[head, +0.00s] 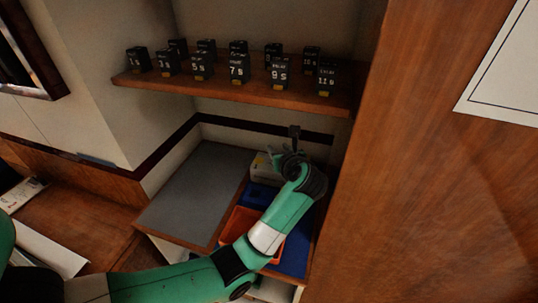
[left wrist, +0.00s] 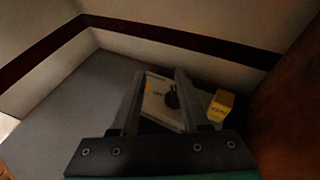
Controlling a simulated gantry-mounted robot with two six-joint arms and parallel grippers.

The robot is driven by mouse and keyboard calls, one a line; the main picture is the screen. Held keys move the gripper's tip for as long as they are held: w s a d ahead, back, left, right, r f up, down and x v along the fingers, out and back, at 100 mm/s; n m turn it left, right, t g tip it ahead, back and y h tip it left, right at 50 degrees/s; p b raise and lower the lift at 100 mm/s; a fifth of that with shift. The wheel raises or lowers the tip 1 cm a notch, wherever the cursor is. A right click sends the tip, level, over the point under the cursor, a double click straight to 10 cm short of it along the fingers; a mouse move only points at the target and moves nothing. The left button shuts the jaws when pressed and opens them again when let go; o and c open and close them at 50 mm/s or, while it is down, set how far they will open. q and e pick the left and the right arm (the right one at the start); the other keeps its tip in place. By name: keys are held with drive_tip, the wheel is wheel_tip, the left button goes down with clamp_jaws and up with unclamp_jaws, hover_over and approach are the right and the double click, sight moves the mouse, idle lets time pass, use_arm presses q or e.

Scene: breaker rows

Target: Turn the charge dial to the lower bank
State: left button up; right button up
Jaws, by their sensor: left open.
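The charge dial is most likely the black knob (left wrist: 171,97) on a pale box with small dark markings, seen in the left wrist view. In the head view the pale box (head: 262,169) shows partly behind my left gripper, at the back of the lower counter. My left gripper (head: 282,150) is open and empty. In the left wrist view its two fingers (left wrist: 160,78) point toward the box, with the knob between them in the picture. I cannot tell how far the fingers are from the knob. The dial's setting is too dark to read. My right gripper is not in view.
A yellow box (left wrist: 221,105) stands right of the pale box. A wooden shelf (head: 235,90) with several black numbered breakers hangs above. An orange tray (head: 232,222) and blue bin (head: 259,195) lie below the arm. A grey panel (head: 195,190) is clear. A wooden wall (head: 440,200) closes the right.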

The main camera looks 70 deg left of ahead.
use_arm(q)
drive_tip(key=s+d+r, duration=0.5)
drive_tip(key=s+d, duration=0.1)
drive_tip(key=d, duration=0.1)
drive_tip(key=shift+s+d, duration=0.15)
drive_tip(key=shift+s, duration=0.15)
